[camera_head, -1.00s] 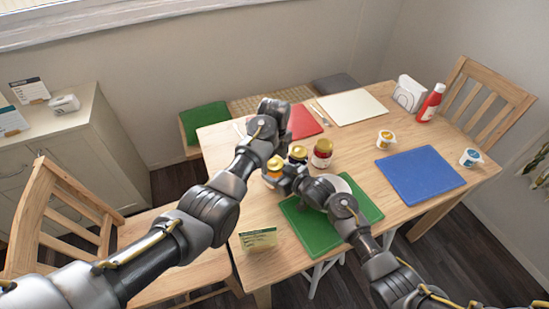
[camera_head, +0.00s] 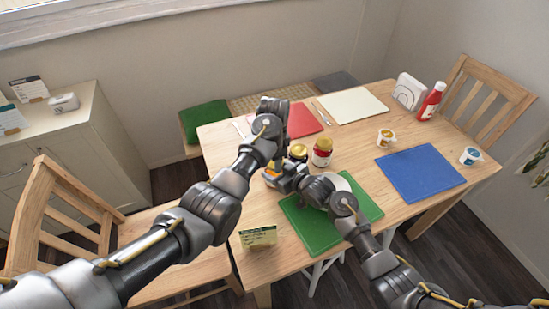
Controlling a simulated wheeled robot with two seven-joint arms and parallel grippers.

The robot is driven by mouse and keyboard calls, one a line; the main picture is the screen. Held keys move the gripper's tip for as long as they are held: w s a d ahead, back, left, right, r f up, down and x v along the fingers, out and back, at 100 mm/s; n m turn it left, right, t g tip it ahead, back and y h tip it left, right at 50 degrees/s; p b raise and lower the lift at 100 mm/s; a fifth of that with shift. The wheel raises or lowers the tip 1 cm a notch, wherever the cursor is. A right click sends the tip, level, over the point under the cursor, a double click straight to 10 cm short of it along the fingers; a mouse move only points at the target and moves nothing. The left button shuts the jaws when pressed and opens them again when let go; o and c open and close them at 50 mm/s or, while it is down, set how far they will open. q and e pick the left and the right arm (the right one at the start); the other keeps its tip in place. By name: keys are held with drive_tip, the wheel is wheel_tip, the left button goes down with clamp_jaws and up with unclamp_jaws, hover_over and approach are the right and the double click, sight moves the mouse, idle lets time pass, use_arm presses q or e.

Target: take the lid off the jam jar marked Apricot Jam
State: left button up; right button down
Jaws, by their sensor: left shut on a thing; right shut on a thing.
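A jam jar with orange contents (camera_head: 270,179) stands on the table (camera_head: 225,165), mostly hidden behind my arms. Its label cannot be read, so I cannot confirm that it says Apricot Jam. My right gripper (camera_head: 277,183) is low at this jar and shut, apparently on its body. My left gripper (camera_head: 277,157) reaches down from above and is shut at the jar's top, apparently on its lid, which is hidden. Whether lid and jar are apart cannot be seen. A second gold-lidded jar (camera_head: 298,152) and a red jar with a gold lid (camera_head: 322,154) stand just right.
A small card (camera_head: 258,237) stands at the table's front left. A blue mat (camera_head: 420,174), cups, a red bottle (camera_head: 431,101) and a napkin holder (camera_head: 409,92) are at right.

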use_arm(q)
drive_tip(key=shift+n, duration=0.7)
drive_tip(key=o, duration=1.1)
drive_tip(key=shift+c, duration=0.2)
drive_tip(key=shift+d, duration=0.1)
drive_tip(key=shift+s, duration=0.1)
